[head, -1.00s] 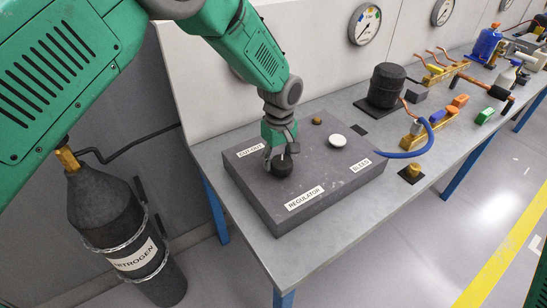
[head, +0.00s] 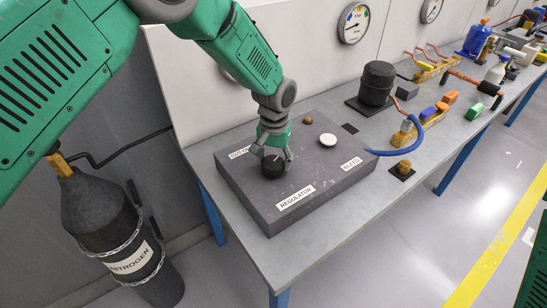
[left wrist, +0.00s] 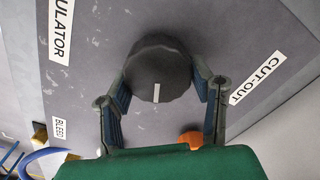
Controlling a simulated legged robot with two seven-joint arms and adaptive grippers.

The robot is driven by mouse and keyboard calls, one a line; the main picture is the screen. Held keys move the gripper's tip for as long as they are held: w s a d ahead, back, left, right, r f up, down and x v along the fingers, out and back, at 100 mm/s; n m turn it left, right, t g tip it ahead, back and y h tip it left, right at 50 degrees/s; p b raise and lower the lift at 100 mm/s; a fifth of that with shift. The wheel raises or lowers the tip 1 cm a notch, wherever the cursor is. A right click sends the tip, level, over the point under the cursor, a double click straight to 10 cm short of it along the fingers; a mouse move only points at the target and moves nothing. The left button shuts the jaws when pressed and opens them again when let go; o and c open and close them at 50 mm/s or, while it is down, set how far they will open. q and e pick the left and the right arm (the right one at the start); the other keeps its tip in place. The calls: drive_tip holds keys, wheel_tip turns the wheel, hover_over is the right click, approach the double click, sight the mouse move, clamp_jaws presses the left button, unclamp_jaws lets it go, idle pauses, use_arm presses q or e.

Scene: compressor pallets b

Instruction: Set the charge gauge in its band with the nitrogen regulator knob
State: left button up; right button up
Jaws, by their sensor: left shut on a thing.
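The regulator knob (head: 273,166), black and round, sits on the grey control block (head: 245,198), behind the REGULATOR label. My left gripper (head: 273,154) comes down over the knob and is shut on it. In the left wrist view the knob (left wrist: 158,70) lies between the two fingers of the gripper (left wrist: 160,92), and its white mark points down the picture. A white round gauge (head: 354,23) with coloured bands hangs on the wall above; its reading is too small to tell. My right gripper is not in view.
A white button (head: 328,140) and a small brown knob (head: 307,121) stand on the block. The CUT-OUT label is partly hidden. The nitrogen cylinder (head: 108,225) stands left of the bench.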

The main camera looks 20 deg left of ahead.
sight(275, 159)
use_arm(q)
drive_tip(key=shift+s+d, duration=0.2)
drive_tip(key=shift+s, duration=0.15)
drive_tip(key=shift+w+a+r, duration=0.15)
drive_tip(key=shift+w, duration=0.2)
idle(0.5)
drive_tip(key=o, duration=1.1)
drive_tip(key=shift+o, duration=0.2)
wheel_tip(275, 159, up, 12)
drive_tip(key=shift+w, duration=0.1)
